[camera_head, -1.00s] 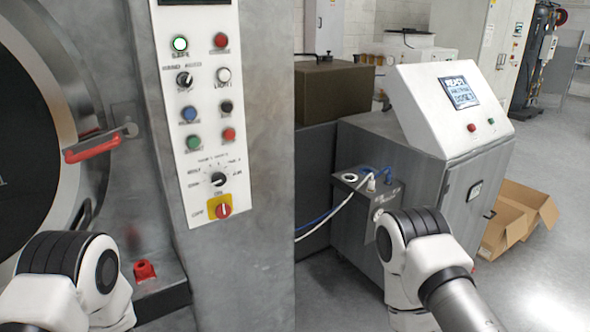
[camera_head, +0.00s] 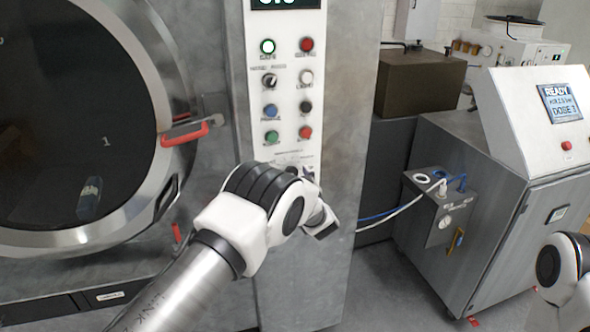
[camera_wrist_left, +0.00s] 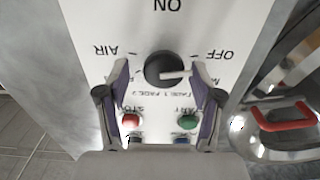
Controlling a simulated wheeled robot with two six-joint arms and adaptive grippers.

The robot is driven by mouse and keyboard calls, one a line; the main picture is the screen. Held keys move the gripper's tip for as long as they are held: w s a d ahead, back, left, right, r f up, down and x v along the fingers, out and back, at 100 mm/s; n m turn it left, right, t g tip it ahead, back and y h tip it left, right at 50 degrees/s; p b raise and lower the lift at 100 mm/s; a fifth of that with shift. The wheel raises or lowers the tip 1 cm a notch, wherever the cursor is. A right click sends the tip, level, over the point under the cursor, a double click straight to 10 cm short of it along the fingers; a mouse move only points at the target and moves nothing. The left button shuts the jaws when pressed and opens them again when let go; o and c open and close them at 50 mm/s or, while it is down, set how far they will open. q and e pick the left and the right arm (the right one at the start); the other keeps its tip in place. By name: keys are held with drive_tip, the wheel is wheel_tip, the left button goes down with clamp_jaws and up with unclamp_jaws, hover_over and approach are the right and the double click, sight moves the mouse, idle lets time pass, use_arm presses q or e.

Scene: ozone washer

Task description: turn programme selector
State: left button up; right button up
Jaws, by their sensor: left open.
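The programme selector, a black round knob with a white pointer line (camera_wrist_left: 165,68), shows in the left wrist view, on a white panel with lettering around it. The picture is upside down there, and the pointer line points right. My left gripper (camera_wrist_left: 164,88) is open, its two fingers on either side of the knob; I cannot tell whether they touch it. In the head view my left wrist and gripper (camera_head: 318,218) are in front of the lower control panel (camera_head: 290,145) and hide the selector. My right gripper is out of view.
Above the selector are several buttons and lamps, among them a green button (camera_head: 271,137) and a red one (camera_head: 305,132). The round washer door (camera_head: 75,120) with its red handle (camera_head: 185,135) is left. A grey cabinet with a screen (camera_head: 561,102) stands right.

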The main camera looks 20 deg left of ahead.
use_arm(q)
drive_tip(key=shift+s+a, duration=0.1)
drive_tip(key=shift+a, duration=0.15)
drive_tip(key=shift+c, duration=0.3)
drive_tip(key=c, duration=1)
drive_tip(key=shift+c, duration=0.2)
drive_tip(key=shift+b, duration=0.3)
drive_tip(key=m+b, duration=0.1)
drive_tip(key=m, duration=0.6)
drive_tip(key=m+b, duration=0.2)
drive_tip(key=m, duration=0.6)
drive_tip(key=shift+w+d+m, duration=0.2)
drive_tip(key=shift+m, duration=0.1)
drive_tip(key=shift+f, duration=0.1)
